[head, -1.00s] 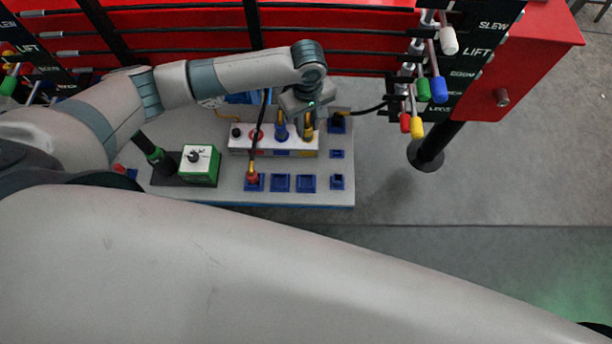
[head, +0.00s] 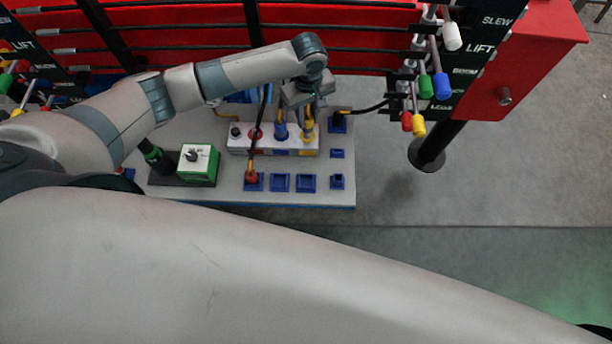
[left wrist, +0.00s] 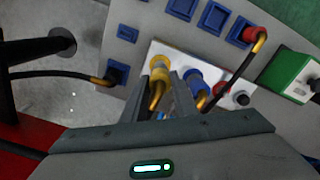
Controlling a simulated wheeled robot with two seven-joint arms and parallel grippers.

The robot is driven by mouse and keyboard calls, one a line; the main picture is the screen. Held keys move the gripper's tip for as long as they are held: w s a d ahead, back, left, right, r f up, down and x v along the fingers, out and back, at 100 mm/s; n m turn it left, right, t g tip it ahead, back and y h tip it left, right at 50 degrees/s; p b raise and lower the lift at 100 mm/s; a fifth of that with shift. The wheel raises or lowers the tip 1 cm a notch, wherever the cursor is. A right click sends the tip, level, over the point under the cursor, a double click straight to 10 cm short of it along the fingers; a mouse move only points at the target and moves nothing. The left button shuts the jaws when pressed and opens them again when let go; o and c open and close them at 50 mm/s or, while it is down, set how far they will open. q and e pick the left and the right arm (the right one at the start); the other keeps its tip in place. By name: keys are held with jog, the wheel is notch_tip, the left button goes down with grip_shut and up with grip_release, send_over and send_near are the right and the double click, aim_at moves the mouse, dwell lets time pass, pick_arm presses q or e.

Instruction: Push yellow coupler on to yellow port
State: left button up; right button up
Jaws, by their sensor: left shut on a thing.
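The yellow coupler (left wrist: 158,76) is between the fingers of my left gripper (left wrist: 160,86), which is shut on it. In the left wrist view the coupler points at the yellow port (left wrist: 160,60) on the white port block and looks lined up with it; I cannot tell how far it is seated. In the head view the left gripper (head: 308,112) is above the right end of the white port block (head: 240,149), with the yellow coupler (head: 308,126) under it at the yellow port. My right gripper is not in view.
A blue coupler (head: 281,130) stands on the block close beside the yellow one. A red coupler (head: 252,177) sits in a blue holder in front. A green box (head: 198,165) is at left. Black hoses pass near the gripper. The red frame with levers (head: 437,85) is behind and right.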

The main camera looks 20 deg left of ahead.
pick_arm(q)
jog(key=shift+f, duration=1.4)
dwell(0.5)
jog(key=o, duration=1.2)
jog(key=shift+r, duration=0.15)
jog(key=shift+r+p, duration=0.85)
jog(key=shift+r, duration=1.5)
